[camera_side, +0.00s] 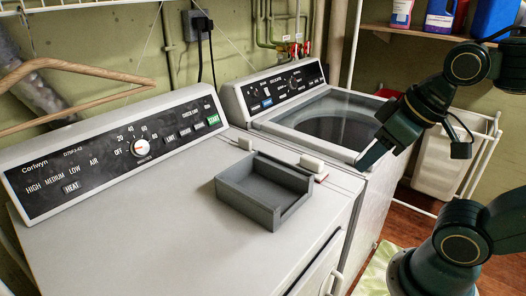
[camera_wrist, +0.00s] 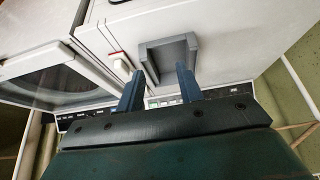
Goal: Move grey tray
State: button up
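The grey tray (camera_side: 243,204) is a shallow open box with a gap in its right-hand wall. It sits flat on top of the left white machine, near its right edge, and looks empty. It also shows in the wrist view (camera_wrist: 191,46), beyond and between my fingertips. My gripper (camera_side: 371,155) is above the right machine's near right side, to the right of the tray and apart from it. In the wrist view my gripper (camera_wrist: 158,80) has its two blue fingers spread with nothing between them, so it is open.
A small white item with red on it (camera_side: 322,175) lies just right of the tray. The right machine (camera_side: 340,112) has a glassy lid. Control panels (camera_side: 110,145) rise behind. A wooden hanger (camera_side: 75,66) hangs at left.

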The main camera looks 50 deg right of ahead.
jog(key=c, duration=0.6)
jog(key=shift+w+r, duration=0.1)
jog(key=shift+w, duration=0.1)
grip_shut()
jog(key=w+r+g, duration=0.1)
jog(key=w+g, duration=0.2)
jog(key=w, duration=1.2)
jog(key=w+f+g, duration=0.2)
jog(key=w+f, duration=0.5)
jog(key=w, duration=0.5)
jog(key=shift+f+g, duration=0.3)
